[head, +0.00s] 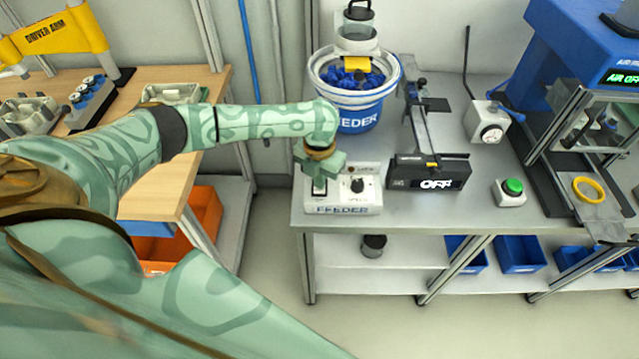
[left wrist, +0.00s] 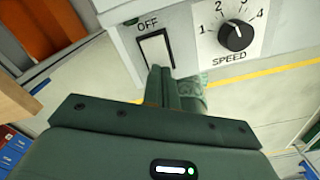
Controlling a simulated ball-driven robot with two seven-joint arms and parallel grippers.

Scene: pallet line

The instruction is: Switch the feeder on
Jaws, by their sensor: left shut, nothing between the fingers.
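The feeder control box (head: 366,208) is a white box labelled FEEDER on the front left of the grey bench. Its rocker switch (head: 319,187) sits left of the speed knob (head: 357,185). In the left wrist view the switch (left wrist: 156,50) has OFF printed above it, and the speed dial (left wrist: 236,37) is beside it. My left gripper (head: 318,172) is above the switch; its shut, empty fingers (left wrist: 160,75) overlap the lower part of the switch. I cannot tell whether they touch it. A black display (head: 430,184) reads OFF. My right gripper is not in view.
A feeder bowl (head: 362,112) with blue parts stands behind the box.

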